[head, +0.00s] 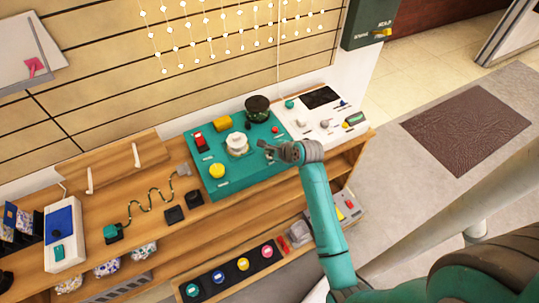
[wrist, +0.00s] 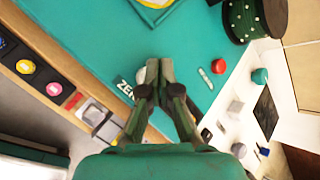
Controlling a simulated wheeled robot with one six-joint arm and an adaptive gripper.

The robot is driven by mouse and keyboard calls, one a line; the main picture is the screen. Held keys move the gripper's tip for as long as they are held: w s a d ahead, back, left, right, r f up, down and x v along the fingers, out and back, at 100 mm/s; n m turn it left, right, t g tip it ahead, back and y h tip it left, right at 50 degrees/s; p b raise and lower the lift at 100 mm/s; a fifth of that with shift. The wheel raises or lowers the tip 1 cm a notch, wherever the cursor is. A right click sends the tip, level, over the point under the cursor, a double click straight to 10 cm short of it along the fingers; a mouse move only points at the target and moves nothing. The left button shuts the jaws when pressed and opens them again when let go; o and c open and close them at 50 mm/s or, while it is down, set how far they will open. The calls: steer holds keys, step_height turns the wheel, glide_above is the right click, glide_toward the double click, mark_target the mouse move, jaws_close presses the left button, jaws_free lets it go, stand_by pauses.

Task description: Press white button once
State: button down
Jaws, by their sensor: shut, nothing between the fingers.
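A teal control panel (head: 250,178) lies on the wooden bench. A small round whitish button (wrist: 140,76) shows beside my fingertips, partly covered by the left finger, next to a label starting "ZE". In the head view I cannot make it out. My gripper (head: 266,149) is shut and empty over the panel, just right of the white knob-like piece. Its fingertips (wrist: 160,70) meet; I cannot tell whether they touch the panel.
The panel also bears a yellow dome (head: 217,171), a red switch (head: 200,141) and a dark drum (head: 257,108). A white panel (head: 325,132) with knobs and a dark screen adjoins it on the right. Several coloured buttons line the lower shelf, including a pink one (head: 267,252).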

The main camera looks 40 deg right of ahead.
mark_target(270, 157)
steer(key=shift+f, duration=0.5)
stand_by(0.7)
steer(key=shift+r, duration=0.95)
steer(key=shift+r, duration=0.1)
steer(key=shift+r, duration=2.4)
